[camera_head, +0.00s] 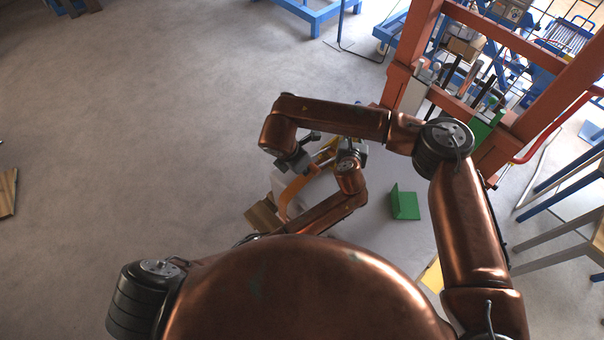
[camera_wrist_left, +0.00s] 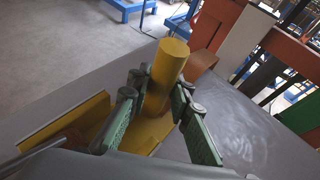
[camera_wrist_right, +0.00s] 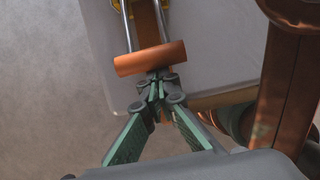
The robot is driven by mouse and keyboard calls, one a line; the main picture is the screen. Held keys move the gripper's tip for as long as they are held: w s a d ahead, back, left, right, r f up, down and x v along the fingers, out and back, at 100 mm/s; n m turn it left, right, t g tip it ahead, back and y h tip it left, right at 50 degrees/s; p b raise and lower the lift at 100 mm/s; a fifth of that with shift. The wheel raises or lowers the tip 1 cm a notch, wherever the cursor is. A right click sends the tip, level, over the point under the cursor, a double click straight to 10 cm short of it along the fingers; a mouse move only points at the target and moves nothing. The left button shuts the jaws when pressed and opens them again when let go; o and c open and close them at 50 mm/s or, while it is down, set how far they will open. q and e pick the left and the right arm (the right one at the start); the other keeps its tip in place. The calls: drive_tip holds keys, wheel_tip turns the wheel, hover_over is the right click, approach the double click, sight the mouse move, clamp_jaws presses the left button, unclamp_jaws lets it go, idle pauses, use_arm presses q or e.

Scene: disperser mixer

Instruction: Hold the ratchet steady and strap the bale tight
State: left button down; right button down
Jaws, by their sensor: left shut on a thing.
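My left gripper (camera_wrist_left: 160,105) is shut around an upright yellow cylinder (camera_wrist_left: 172,62), seemingly part of the ratchet, which rises between its green fingers. In the right wrist view, the ratchet's orange handle bar (camera_wrist_right: 150,59) sits across two metal rods (camera_wrist_right: 127,25). My right gripper (camera_wrist_right: 157,88) has its fingertips together just short of that bar, with nothing visible between them; whether they touch it is unclear. My arms hide much of the ratchet.
A green angled piece (camera_head: 405,204) stands on the pale surface to the right. An orange frame (camera_head: 408,60) with machinery stands behind. Wooden pieces (camera_head: 264,216) show at the bale's left edge. The floor on the left is mostly clear.

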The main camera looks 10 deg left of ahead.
sight(317, 162)
drive_tip(key=w+d+r+g, duration=0.1)
drive_tip(key=w+r+g+y, duration=0.1)
drive_tip(key=r, duration=0.1)
drive_tip(key=w+d+r+g+y, duration=0.1)
drive_tip(key=r, duration=0.1)
drive_tip(key=shift+w+d+r+g, duration=0.15)
drive_tip(key=shift+w+d+g, duration=0.15)
drive_tip(key=shift+w+d, duration=0.1)
drive_tip(key=shift+w+d+r+y, duration=0.3)
drive_tip(key=shift+w+d+r, duration=0.1)
drive_tip(key=shift+w+r, duration=0.25)
drive_tip(key=shift+s, duration=0.1)
